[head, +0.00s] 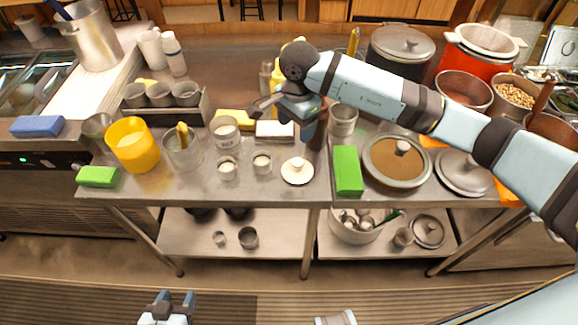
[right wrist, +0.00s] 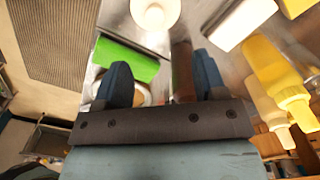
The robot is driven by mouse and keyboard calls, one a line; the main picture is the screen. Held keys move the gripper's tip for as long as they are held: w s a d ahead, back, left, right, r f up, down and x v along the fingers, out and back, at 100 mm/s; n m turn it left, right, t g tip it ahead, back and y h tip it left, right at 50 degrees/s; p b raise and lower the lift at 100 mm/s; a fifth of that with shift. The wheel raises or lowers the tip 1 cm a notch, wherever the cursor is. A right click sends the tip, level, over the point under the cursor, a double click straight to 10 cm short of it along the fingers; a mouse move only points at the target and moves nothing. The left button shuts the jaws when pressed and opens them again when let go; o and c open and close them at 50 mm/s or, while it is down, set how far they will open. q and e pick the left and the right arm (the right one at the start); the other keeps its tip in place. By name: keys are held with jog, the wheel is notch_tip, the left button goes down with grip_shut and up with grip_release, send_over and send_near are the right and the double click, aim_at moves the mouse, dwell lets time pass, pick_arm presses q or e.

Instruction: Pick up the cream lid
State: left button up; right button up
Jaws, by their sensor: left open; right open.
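The cream lid (head: 298,171) is a round, pale disc with a small knob, lying near the front edge of the metal counter. It also shows at the top of the right wrist view (right wrist: 155,12), beyond my fingertips. My right gripper (head: 284,116) is open above the counter, further back than the lid and apart from it. In the right wrist view its two dark blue fingers (right wrist: 162,75) stand apart, with nothing visibly gripped. My left gripper (head: 168,304) is low at the bottom of the head view, open and empty, away from the counter.
A green block (head: 348,171) lies right of the lid, and small cups (head: 262,164) stand left of it. A large lidded pan (head: 397,163) is further right. Yellow bottles (right wrist: 275,80) are close to my right gripper. Little counter is free around the lid.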

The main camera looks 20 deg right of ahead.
jog(key=p, duration=0.1)
send_over(298, 161)
jog(key=f, duration=0.8)
jog(key=shift+w+a+f, duration=0.1)
jog(key=shift+w, duration=0.15)
jog(key=f, duration=0.1)
jog(key=f+p, duration=0.1)
jog(key=f, duration=0.3)
jog(key=shift+s, duration=0.35)
jog(key=shift+f, duration=0.2)
jog(key=c, duration=0.8)
